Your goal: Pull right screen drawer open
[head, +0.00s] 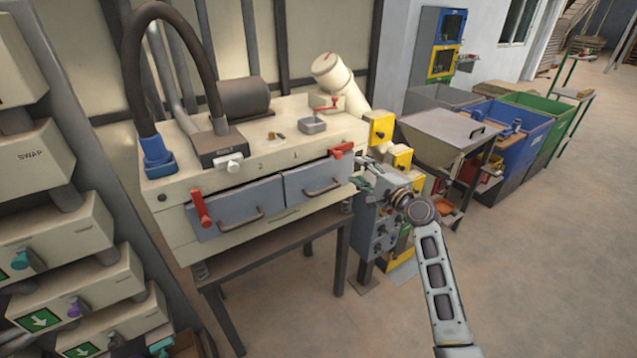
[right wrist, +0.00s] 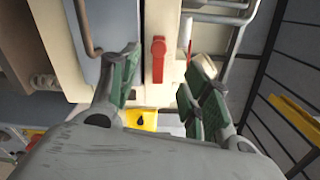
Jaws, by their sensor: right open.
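The right screen drawer (head: 318,178) is a grey front with a dark bar handle (head: 323,188), set flush in the cream machine. A red latch (head: 341,151) sits at its upper right corner. My right gripper (head: 364,178) is just right of that drawer's end, small and partly hidden by my wrist. In the right wrist view my open gripper (right wrist: 162,85) has green-padded fingers apart with nothing between them. The red latch (right wrist: 158,58) shows beyond the gap, and the handle (right wrist: 84,25) lies left of the fingers. My left gripper is not in view.
The left drawer (head: 238,208) has its own handle and a red latch (head: 201,209) at its left end. A grey control box (head: 375,232) and yellow boxes (head: 381,128) stand close to my right arm. The floor in front is mostly clear.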

